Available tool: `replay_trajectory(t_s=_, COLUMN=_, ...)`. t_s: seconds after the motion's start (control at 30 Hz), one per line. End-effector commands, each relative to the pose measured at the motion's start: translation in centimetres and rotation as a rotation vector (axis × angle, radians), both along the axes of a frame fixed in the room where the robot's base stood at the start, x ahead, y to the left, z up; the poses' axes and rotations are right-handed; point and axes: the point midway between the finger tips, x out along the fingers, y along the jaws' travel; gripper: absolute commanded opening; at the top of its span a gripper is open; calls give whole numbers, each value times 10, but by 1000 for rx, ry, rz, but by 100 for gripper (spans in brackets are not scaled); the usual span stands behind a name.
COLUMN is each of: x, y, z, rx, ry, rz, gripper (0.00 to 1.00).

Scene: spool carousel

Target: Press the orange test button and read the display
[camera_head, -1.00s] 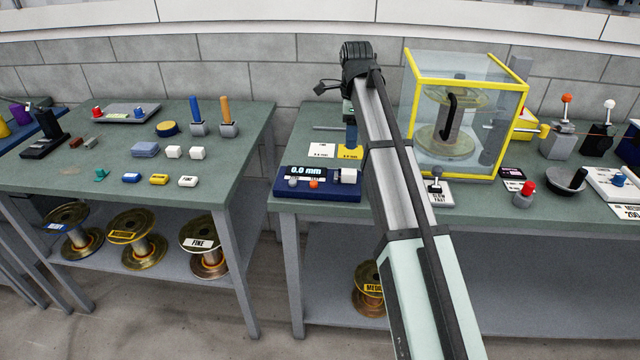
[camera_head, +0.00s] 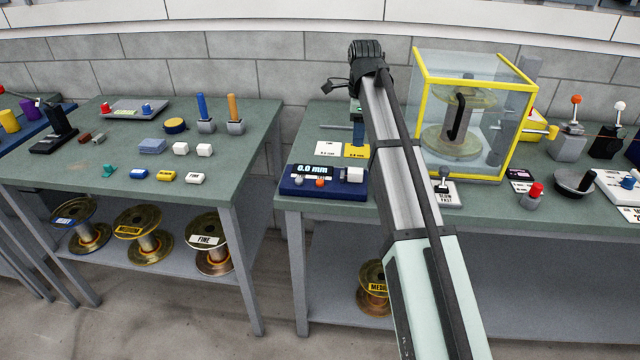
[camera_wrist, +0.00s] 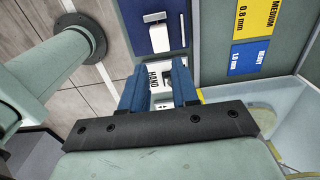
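The orange test button (camera_head: 320,183) sits on the front of a dark blue gauge box (camera_head: 296,191) at the near left of the right bench. The gauge's display (camera_head: 312,171) is lit and appears to read 0.0 mm. My gripper (camera_head: 358,135) points down behind the gauge, above the yellow card, partly hidden by my arm. In the wrist view its blue fingers (camera_wrist: 160,88) stand apart with nothing held between them; a label reading HAND shows beyond. The button is not clearly visible there.
A yellow-framed clear case (camera_head: 417,75) with a spool stands right of my arm. A slow/fast lever (camera_head: 444,185) is in front of it. White and yellow cards (camera_head: 357,151) lie behind the gauge. A gap separates the left bench (camera_head: 60,165) from this one.

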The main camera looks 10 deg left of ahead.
Motion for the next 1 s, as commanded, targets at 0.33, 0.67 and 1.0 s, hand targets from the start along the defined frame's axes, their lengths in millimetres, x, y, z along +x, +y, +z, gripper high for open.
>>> replay_trajectory(t_s=0.33, x=0, y=0, z=0, rx=0, ry=0, rz=0, gripper=0)
replay_trajectory(t_s=0.67, x=0, y=0, z=0, rx=0, ry=0, rz=0, gripper=0)
replay_trajectory(t_s=1.0, x=0, y=0, z=0, rx=0, ry=0, rz=0, gripper=0)
